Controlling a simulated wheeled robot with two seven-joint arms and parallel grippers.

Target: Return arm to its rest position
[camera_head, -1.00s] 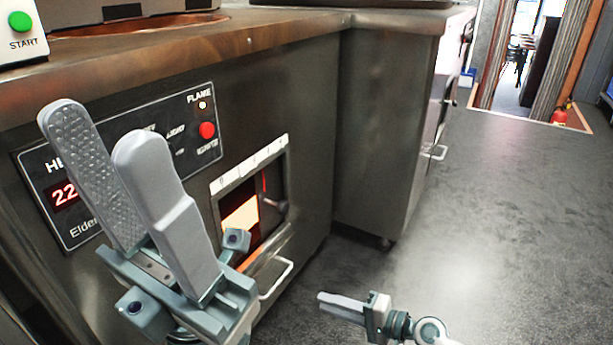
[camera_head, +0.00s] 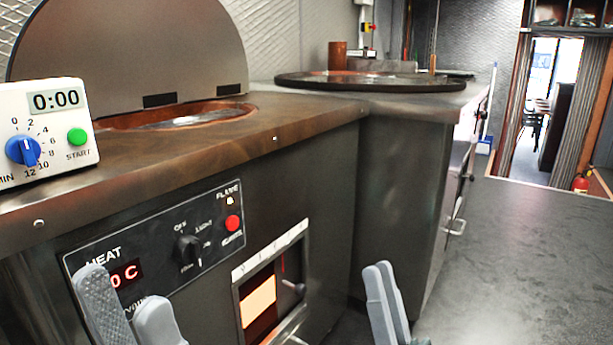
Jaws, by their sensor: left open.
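My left gripper (camera_head: 124,300) is at the lower left in the head view, in front of the oven's control panel. Its two fingers point up, stand apart and hold nothing. One finger hides part of the red heat display (camera_head: 128,274). My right gripper (camera_head: 384,300) is at the bottom, right of the middle, over the floor beside the oven front. Its two fingers lie against each other with no gap visible and nothing between them. Only the fingers of both grippers show; the arms are below the picture.
A white timer (camera_head: 45,125) reading 0:00 stands on the wooden counter edge (camera_head: 220,140). Behind it are the tandoor opening (camera_head: 190,119) and raised round lid (camera_head: 130,55). A small lit window (camera_head: 258,302) is in the oven front. The floor (camera_head: 530,250) at the right is clear.

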